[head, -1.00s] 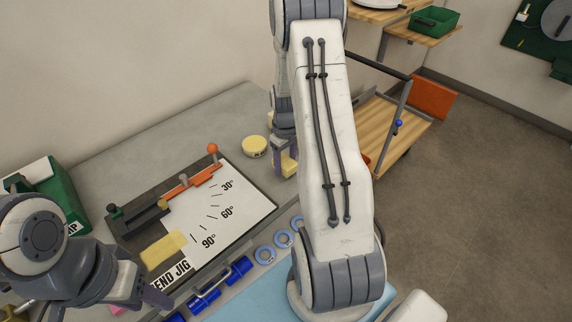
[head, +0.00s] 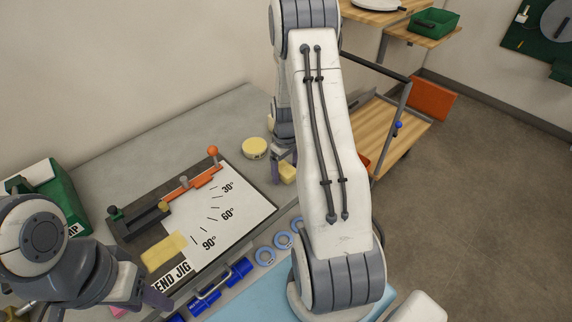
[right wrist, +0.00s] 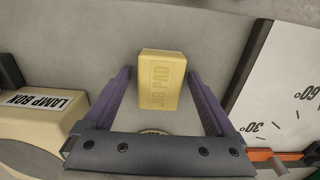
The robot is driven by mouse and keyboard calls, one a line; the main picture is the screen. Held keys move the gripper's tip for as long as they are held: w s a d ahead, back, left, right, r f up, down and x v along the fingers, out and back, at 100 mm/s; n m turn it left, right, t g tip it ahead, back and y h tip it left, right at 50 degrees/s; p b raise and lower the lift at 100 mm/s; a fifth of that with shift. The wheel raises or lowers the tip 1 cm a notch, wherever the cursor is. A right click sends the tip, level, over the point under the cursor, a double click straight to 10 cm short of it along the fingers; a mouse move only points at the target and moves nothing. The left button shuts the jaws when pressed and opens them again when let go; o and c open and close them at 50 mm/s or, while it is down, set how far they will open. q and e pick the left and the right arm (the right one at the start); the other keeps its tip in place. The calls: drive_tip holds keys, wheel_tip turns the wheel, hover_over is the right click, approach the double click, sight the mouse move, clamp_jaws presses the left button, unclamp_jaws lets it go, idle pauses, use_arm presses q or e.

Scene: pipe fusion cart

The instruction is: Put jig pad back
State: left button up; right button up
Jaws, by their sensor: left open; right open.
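The jig pad is a yellow block marked JIG PAD (right wrist: 162,82). It lies on the grey worktop, between the spread purple fingers of my right gripper (right wrist: 160,73), with a gap on each side. In the head view the pad (head: 288,172) shows beside my right gripper (head: 281,166), partly covered by my arm. My left gripper (head: 152,295) is open and empty at the lower left, by the front edge of the bend jig (head: 235,213). A flat yellow rectangle (head: 165,250) shows on the jig board; I cannot tell whether it is raised.
A round yellow object (head: 254,148) sits left of the pad. A cream lamp box (right wrist: 40,115) stands left in the wrist view. Blue rings (head: 265,256) and blue clamps (head: 238,270) lie along the front. A green box (head: 52,195) stands far left.

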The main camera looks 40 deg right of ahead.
sight(286, 169)
wheel_tip(286, 169, up, 12)
drive_tip(key=b, duration=0.2)
drive_tip(key=a+r+n, duration=0.1)
drive_tip(key=a+r, duration=0.2)
drive_tip(key=a, duration=0.5)
drive_tip(key=s+a+r+n, duration=0.1)
drive_tip(key=s+a, duration=0.1)
drive_tip(key=a, duration=0.4)
drive_tip(key=s+a+r+n, duration=0.1)
drive_tip(key=a+r, duration=0.1)
drive_tip(key=a, duration=0.5)
drive_tip(key=s+a+n, duration=0.1)
drive_tip(key=s+a, duration=0.5)
drive_tip(key=s, duration=0.3)
drive_tip(key=s+a+r+n+y, duration=0.1)
drive_tip(key=s+a+n, duration=0.1)
drive_tip(key=s+a, duration=0.4)
drive_tip(key=s, duration=0.3)
drive_tip(key=shift+a, duration=0.4)
